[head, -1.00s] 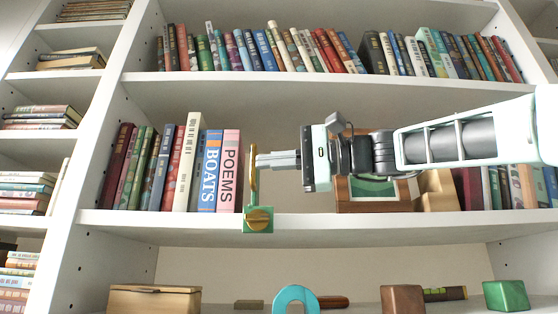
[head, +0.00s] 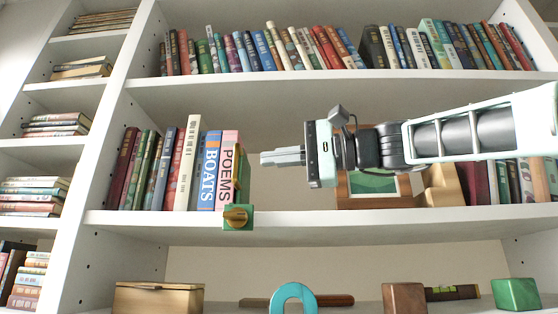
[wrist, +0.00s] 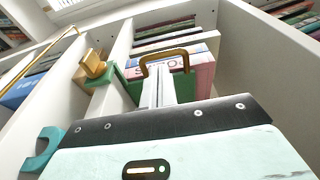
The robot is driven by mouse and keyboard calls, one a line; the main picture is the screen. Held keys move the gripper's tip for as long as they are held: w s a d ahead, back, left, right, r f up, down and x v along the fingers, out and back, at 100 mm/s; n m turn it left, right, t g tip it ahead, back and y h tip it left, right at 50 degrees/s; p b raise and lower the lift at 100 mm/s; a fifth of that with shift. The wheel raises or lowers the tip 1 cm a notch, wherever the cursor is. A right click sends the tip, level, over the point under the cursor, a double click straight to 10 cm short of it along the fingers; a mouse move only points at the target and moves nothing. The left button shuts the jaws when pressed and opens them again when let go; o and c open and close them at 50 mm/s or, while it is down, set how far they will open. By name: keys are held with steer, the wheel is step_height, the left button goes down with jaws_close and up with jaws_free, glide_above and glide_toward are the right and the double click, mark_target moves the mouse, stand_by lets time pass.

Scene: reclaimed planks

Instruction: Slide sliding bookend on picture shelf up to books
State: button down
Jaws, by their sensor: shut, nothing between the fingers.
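The sliding bookend (head: 238,217) is a green bracket with a gold knob on the middle shelf's front edge. Its upright plate stands against the right side of the pink POEMS book (head: 229,165), with no gap that I can see. In the wrist view the bookend's gold handle (wrist: 146,63) and gold knob (wrist: 93,65) show ahead of my fingers. My gripper (head: 264,158) is shut and empty, pointing left, a short way right of the bookend and apart from it in the head view.
The row of books (head: 165,168) stands left of the bookend on the middle shelf (head: 300,223). A wooden framed object (head: 373,196) and a tan block (head: 440,185) stand to the right, below my arm. The shelf between bookend and frame is clear.

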steer(key=b+v, duration=0.4)
steer(key=v, duration=0.5)
steer(key=shift+d, duration=0.35)
